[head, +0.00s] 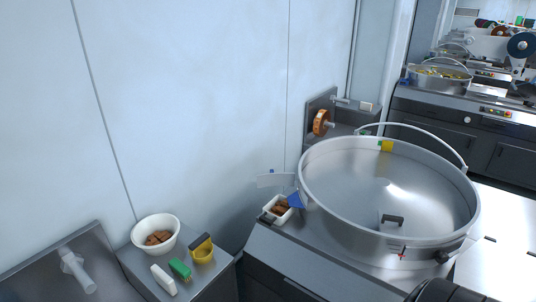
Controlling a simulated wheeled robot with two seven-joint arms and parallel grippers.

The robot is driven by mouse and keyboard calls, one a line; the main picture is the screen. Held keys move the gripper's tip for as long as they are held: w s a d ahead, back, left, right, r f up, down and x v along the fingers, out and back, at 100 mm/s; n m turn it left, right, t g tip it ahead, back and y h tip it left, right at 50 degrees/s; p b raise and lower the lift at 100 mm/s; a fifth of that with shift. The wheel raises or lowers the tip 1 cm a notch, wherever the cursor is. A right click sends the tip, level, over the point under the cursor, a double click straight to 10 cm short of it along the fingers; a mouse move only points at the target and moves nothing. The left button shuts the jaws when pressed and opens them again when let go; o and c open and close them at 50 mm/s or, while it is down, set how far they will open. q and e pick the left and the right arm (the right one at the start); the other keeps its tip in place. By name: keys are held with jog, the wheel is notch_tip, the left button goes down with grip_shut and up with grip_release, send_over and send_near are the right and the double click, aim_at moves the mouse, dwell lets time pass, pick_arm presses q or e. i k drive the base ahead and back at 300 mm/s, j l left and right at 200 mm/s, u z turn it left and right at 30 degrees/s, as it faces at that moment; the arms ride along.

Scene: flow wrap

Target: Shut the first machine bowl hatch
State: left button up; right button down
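The large round metal bowl (330,219) of the nearest machine stands at the right in the head view. Its inside looks empty apart from a small dark handle-like piece (391,220) on the floor. A thin pale plate (274,181) with a blue tab sticks out at the bowl's left side, and a blue piece (296,200) sits just below it. The plate may be the hatch, standing out from the bowl, but I cannot tell for sure. Neither gripper can be made out. A black rounded part at the bottom right edge may be mine.
A small white tray (283,217) sits left of the machine bowl. Another machine bowl (440,86) stands far right.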

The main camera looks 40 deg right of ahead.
aim_at(272, 179)
jog(key=i+l, duration=0.7)
jog(key=i, duration=0.15)
jog(key=z, duration=0.05)
